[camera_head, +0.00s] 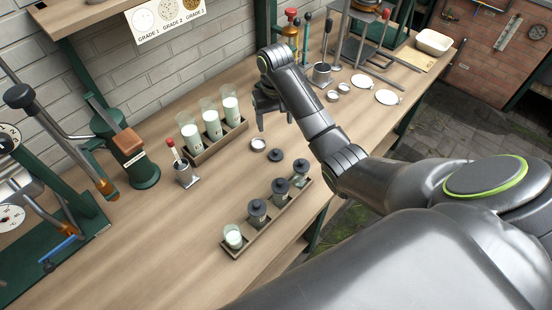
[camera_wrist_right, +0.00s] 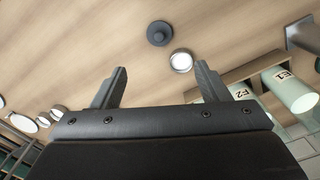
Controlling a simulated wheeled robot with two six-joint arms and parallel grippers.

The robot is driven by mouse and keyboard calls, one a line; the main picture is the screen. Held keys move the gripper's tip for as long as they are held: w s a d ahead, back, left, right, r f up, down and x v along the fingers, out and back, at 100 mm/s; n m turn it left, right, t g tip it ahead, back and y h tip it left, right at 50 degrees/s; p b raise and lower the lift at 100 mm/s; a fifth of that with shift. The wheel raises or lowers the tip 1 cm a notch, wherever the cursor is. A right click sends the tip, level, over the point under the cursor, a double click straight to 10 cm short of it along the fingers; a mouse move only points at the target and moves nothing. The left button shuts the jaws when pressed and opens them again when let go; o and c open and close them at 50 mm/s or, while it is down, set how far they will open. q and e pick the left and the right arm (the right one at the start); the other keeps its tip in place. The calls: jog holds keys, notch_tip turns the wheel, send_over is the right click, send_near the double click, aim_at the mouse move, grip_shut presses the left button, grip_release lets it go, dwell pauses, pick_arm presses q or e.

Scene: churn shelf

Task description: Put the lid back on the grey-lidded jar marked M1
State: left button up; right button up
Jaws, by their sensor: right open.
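A dark grey round lid with a knob (camera_head: 276,155) lies on the bench top; it also shows in the right wrist view (camera_wrist_right: 160,33). The front wooden rack (camera_head: 268,229) holds a small jar without a lid (camera_head: 233,238), with white contents, at its near end. Other jars in this rack wear dark knobbed lids, such as one beside the open jar (camera_head: 257,213). No M1 marking is readable. My right gripper (camera_head: 275,124) is open and empty above the bench, behind the loose lid. Its two fingers show apart in the wrist view (camera_wrist_right: 160,70). My left gripper is out of view.
A small round white-topped dish (camera_head: 258,144) sits close to the loose lid. A rear rack (camera_head: 219,141) holds three tall glasses of white liquid. A metal cup (camera_head: 186,175) and green press (camera_head: 135,160) stand left. The bench's left front is clear.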

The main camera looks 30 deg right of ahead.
jog(key=b, duration=0.3)
send_over(276, 151)
jog(key=f, duration=0.4)
jog(key=shift+w+f, duration=0.2)
jog(key=shift+f, duration=0.15)
notch_tip(276, 151, down, 3)
jog(key=shift+f+p, duration=0.15)
jog(key=shift+p, duration=0.65)
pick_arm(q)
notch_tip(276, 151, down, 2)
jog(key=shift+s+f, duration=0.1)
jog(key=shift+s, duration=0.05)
pick_arm(e)
jog(key=shift+f, duration=0.3)
jog(key=shift+f, duration=0.35)
jog(key=f, duration=0.2)
jog(key=f+p, duration=0.1)
jog(key=shift+s+f, duration=0.25)
jog(key=shift+f, duration=0.55)
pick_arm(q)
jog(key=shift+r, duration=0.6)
